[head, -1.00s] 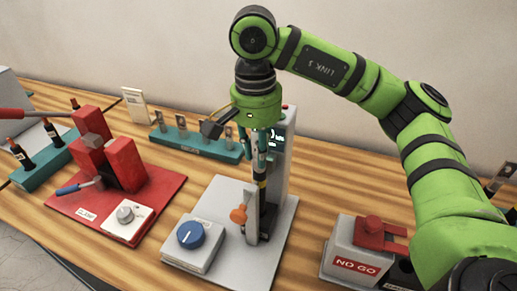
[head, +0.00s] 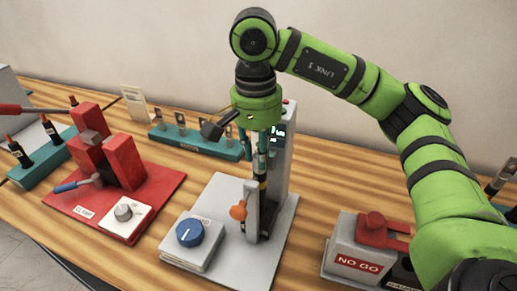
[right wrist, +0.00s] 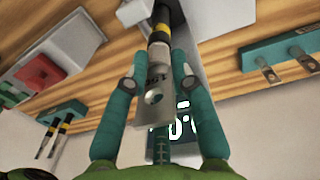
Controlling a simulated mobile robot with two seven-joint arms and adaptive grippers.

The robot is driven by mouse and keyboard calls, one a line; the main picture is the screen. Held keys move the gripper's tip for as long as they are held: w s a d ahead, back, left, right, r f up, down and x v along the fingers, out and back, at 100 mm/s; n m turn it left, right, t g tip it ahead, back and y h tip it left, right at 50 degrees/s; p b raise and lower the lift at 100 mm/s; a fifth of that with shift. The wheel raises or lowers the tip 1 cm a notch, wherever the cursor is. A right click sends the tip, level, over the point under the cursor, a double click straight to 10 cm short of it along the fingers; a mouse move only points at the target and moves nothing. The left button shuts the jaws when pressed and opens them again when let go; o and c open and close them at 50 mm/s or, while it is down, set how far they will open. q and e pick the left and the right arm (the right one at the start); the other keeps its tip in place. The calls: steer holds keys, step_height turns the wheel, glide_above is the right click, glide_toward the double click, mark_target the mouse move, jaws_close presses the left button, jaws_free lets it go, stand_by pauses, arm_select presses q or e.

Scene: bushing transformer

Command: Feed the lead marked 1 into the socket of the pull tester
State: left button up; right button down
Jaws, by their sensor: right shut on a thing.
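My right gripper (head: 264,150) points down over the pull tester (head: 224,214), its teal fingers shut on a lead. The lead (head: 262,186) is upright and dark with a yellow band. The lead's far end runs down behind the tester's grey upright (head: 251,205). The socket is hidden, so I cannot tell how deep the end sits. My left gripper is out of view.
The tester has an orange knob (head: 238,212), a blue dial (head: 190,233) and a lit display (head: 278,138). A red clamp (head: 122,160) stands left. A NO GO box (head: 358,264) stands right, below my arm. A teal rack (head: 198,144) with lugs is behind.

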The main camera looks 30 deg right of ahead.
steer(key=shift+f, duration=0.25)
steer(key=shift+r, duration=0.3)
steer(key=shift+r+p, duration=0.4)
steer(key=shift+r, duration=0.05)
steer(key=shift+f+b, duration=0.65)
steer(key=shift+f, duration=0.05)
stand_by(1.1)
steer(key=c, duration=1)
jaws_free()
step_height(320, 180, up, 12)
steer(key=shift+w+a+r, duration=0.1)
steer(key=shift+a, duration=0.05)
